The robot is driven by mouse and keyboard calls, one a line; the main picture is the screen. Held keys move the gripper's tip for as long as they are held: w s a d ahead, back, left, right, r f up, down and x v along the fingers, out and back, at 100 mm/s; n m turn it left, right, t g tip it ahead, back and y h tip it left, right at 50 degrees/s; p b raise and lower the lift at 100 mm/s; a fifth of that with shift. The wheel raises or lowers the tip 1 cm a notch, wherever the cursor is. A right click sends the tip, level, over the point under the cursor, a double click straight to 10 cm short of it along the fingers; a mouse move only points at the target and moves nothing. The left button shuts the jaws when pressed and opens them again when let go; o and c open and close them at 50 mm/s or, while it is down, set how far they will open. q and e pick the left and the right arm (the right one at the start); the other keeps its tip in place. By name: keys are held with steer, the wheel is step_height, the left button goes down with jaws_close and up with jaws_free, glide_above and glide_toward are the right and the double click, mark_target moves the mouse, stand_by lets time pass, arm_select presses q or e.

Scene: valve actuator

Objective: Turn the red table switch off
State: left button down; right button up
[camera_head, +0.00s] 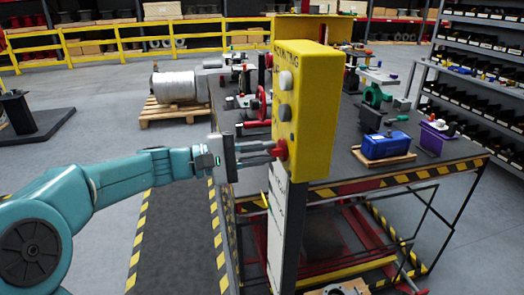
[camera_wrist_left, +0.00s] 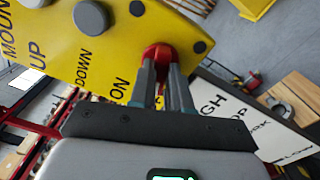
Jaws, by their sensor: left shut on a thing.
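A yellow control box (camera_head: 305,100) stands on a pale post at the front edge of the table. The red switch (camera_head: 280,150) is low on its face, below grey and white round knobs. My left gripper (camera_head: 272,150) reaches in from the left with its fingertips at the red switch. In the left wrist view the two fingers (camera_wrist_left: 162,75) are shut on the red switch (camera_wrist_left: 158,54), next to the printed word "ON" on the yellow box (camera_wrist_left: 110,50). The fingertips partly hide the switch. My right gripper is not in view.
The dark table (camera_head: 440,165) behind the box carries a blue box (camera_head: 386,145), a purple box (camera_head: 432,138) and a red valve wheel (camera_head: 262,103). Open floor lies left of the table.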

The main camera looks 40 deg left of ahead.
arm_select(q)
steer(key=n+p, duration=0.1)
steer(key=n, duration=0.3)
steer(key=shift+n+p, duration=0.35)
steer(key=shift+n, duration=0.05)
stand_by(0.4)
steer(key=c, duration=1.1)
jaws_free()
steer(key=b+v, duration=0.2)
steer(key=v, duration=1.4)
steer(key=shift+s+a, duration=0.1)
steer(key=shift+s, duration=0.1)
steer(key=shift+f, duration=0.15)
